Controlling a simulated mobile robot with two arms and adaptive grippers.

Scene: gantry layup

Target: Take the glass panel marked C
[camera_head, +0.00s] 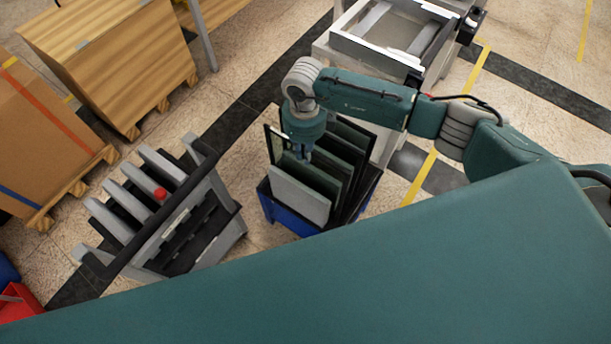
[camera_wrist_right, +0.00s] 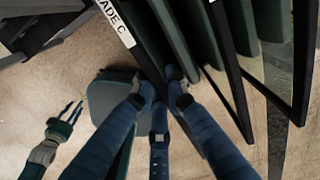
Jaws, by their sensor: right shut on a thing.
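A blue-based rack (camera_head: 290,222) stands near the middle of the head view, holding several upright panels. The front one (camera_head: 298,203) is pale grey; those behind are dark-framed glass. My right gripper (camera_head: 303,154) reaches down from above to the panels' top edges. In the right wrist view it (camera_wrist_right: 160,84) is shut on the edge of a dark panel with a white label (camera_wrist_right: 116,22) ending in "ADE C". The fingers hide part of that edge. My left gripper (camera_wrist_right: 71,110) shows apart from the panels with its fingers spread, empty.
An empty grey slotted rack with a red knob (camera_head: 160,194) stands left of the panels. Wooden crates (camera_head: 110,55) on pallets are at the upper left. A grey frame table (camera_head: 395,45) stands behind. A strip of floor between the racks is clear.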

